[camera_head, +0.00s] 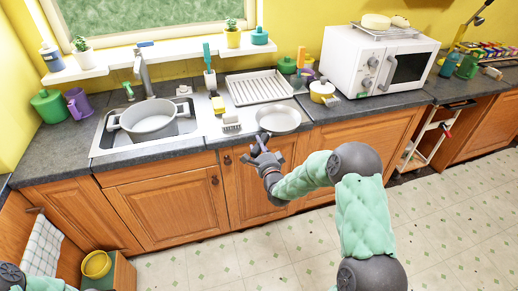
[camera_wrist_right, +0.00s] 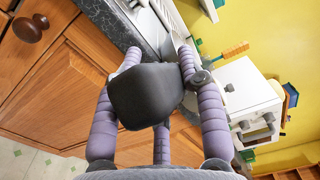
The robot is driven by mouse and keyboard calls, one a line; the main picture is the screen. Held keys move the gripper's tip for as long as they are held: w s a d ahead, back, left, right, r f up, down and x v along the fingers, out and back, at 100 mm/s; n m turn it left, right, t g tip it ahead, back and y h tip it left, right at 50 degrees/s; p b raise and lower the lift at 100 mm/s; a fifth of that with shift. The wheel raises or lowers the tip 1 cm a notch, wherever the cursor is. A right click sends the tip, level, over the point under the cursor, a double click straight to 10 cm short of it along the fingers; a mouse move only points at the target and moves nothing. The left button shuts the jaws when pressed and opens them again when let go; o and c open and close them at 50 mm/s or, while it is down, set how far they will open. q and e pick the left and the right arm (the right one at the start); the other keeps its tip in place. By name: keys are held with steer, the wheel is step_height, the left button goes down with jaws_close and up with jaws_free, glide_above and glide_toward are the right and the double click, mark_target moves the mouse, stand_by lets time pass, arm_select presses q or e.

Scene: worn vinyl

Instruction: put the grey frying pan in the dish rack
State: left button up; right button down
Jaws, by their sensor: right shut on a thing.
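The grey frying pan (camera_head: 278,118) is at the counter's front edge, right of the sink, its round bowl facing up. My right gripper (camera_head: 263,147) is shut on the pan at its near side, where the handle is mostly hidden by the fingers. The white dish rack (camera_head: 259,87) stands behind the pan near the wall and looks empty. My left gripper is out of view.
A large pot (camera_head: 149,118) sits in the sink at the left.

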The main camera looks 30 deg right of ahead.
steer(key=shift+r, duration=0.3)
steer(key=shift+f, duration=0.15)
steer(key=c, duration=0.8)
jaws_free()
steer(key=shift+f, duration=0.2)
steer(key=shift+c, duration=0.2)
steer(key=shift+o, duration=0.4)
steer(key=shift+r, duration=0.15)
